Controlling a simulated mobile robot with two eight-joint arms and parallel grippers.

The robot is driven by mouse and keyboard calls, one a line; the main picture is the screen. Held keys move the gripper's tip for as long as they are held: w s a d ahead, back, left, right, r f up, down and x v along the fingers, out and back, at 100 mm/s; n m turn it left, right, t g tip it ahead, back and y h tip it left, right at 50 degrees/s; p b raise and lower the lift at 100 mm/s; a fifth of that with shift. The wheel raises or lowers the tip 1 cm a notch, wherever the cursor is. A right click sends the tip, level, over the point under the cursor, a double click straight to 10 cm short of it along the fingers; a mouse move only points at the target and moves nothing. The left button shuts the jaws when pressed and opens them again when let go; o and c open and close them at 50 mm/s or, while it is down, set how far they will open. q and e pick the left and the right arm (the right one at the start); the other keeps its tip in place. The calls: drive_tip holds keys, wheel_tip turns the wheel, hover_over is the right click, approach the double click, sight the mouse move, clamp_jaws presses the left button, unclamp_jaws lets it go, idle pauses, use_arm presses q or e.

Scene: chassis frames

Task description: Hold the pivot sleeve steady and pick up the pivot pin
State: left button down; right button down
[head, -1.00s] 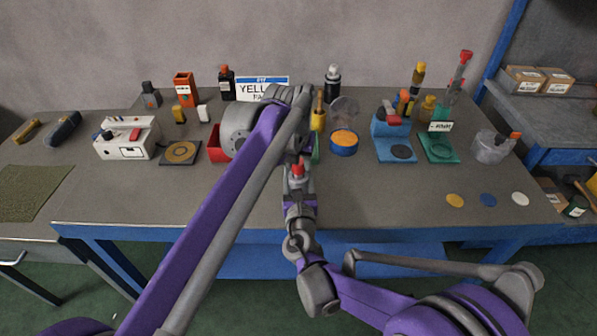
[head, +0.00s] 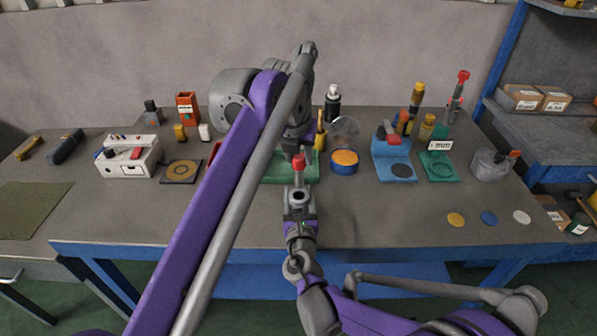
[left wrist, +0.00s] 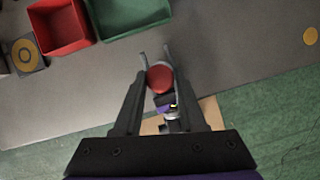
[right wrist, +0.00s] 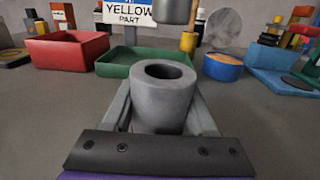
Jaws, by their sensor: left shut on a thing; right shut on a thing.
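The pivot pin (head: 298,162) has a red head. My left gripper (head: 298,156) is shut on it and holds it above the sleeve; its red head (left wrist: 160,77) shows between the fingers in the left wrist view. The pivot sleeve (right wrist: 163,92) is a grey hollow cylinder, upright, its top opening empty. My right gripper (right wrist: 162,112) is shut around it. The sleeve (head: 298,197) also shows in the head view, below the pin. A grey cylinder (right wrist: 178,10) above the sleeve is probably the pin's lower end.
Behind the sleeve lie a green tray (right wrist: 115,66) and a red tray (right wrist: 70,50). A blue round container (head: 344,167) and a blue stand (head: 393,172) are to the right. Three discs lie at the front right.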

use_arm(q)
drive_tip(key=shift+r, duration=1.15)
use_arm(e)
drive_tip(key=shift+c, duration=0.6)
unclamp_jaws()
